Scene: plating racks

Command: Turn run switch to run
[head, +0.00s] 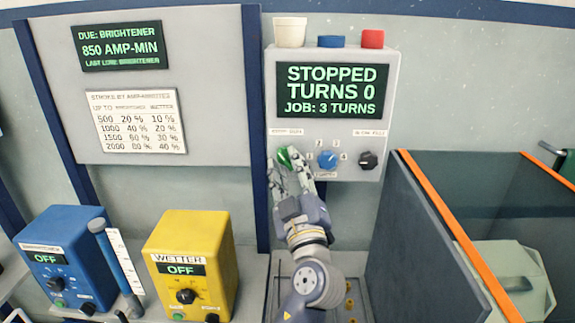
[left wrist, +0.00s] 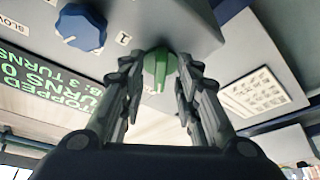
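The control box (head: 388,60) on the wall has a screen (head: 332,91) reading "STOPPED TURNS 0 JOB: 3 TURNS". A green switch knob (head: 284,158) is at its lower left, under a small label too blurred to read; I take it for the run switch. My left gripper (head: 293,161) reaches up to it from below. In the left wrist view the green knob (left wrist: 159,68) is between the fingertips of the left gripper (left wrist: 158,70), which are apart on either side of it with narrow gaps. My right gripper is in neither view.
A blue numbered dial (head: 328,160) and a black knob (head: 368,160) are right of the green knob. A blue unit (head: 62,240) and a yellow "WETTER" unit (head: 205,235), both showing OFF, stand lower left. An orange-edged tank (head: 440,215) is at right.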

